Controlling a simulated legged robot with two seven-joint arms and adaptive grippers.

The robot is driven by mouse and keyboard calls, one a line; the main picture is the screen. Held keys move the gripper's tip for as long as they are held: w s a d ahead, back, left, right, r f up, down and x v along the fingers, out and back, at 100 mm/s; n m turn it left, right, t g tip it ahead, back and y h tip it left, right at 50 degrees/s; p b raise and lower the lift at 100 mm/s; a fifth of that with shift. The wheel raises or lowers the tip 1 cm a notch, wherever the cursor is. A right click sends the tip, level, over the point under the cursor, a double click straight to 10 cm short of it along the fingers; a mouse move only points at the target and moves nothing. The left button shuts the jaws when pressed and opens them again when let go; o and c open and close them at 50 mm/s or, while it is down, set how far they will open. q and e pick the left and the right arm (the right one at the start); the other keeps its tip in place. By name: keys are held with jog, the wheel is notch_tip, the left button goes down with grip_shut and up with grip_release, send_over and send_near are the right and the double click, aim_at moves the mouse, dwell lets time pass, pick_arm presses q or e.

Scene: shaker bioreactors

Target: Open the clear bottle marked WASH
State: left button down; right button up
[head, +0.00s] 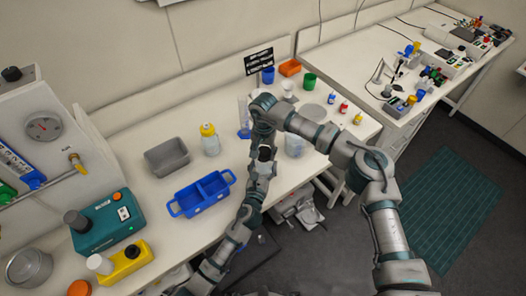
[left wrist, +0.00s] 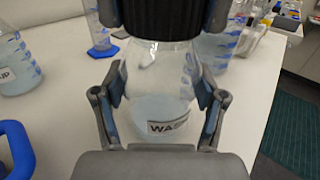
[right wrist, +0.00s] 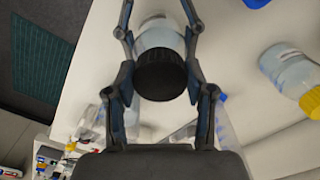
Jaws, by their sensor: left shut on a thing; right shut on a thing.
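The clear bottle (left wrist: 160,85) with a WASH label stands upright, with a black cap. My left gripper (left wrist: 160,112) is shut on its body from two sides. My right gripper (right wrist: 160,80) is above the bottle and shut on the black cap (right wrist: 160,76), one finger on each side. The cap also shows in the left wrist view (left wrist: 165,15) at the top edge. In the head view, my left gripper (head: 259,172) and right gripper (head: 264,143) meet at the table's front, and they hide most of the bottle. I cannot tell whether the cap is loosened.
A yellow-capped bottle (head: 210,142), a grey bin (head: 167,156) and a blue divided tray (head: 202,193) stand to the left. A measuring cylinder (head: 243,115) stands behind. A beaker (head: 294,145) is close on the right. The table's front edge is near.

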pick_arm(q)
jog(key=shift+s+d, duration=0.15)
jog(key=shift+d, duration=0.05)
pick_arm(e)
jog(key=n, duration=0.5)
jog(key=shift+w+d, duration=0.1)
jog(key=shift+d, duration=0.05)
jog(key=n, duration=0.4)
jog(key=shift+n, duration=0.4)
jog(key=shift+d, duration=0.1)
jog(key=o, duration=1.3)
jog(key=shift+c, duration=0.2)
pick_arm(q)
jog(key=shift+a, duration=0.1)
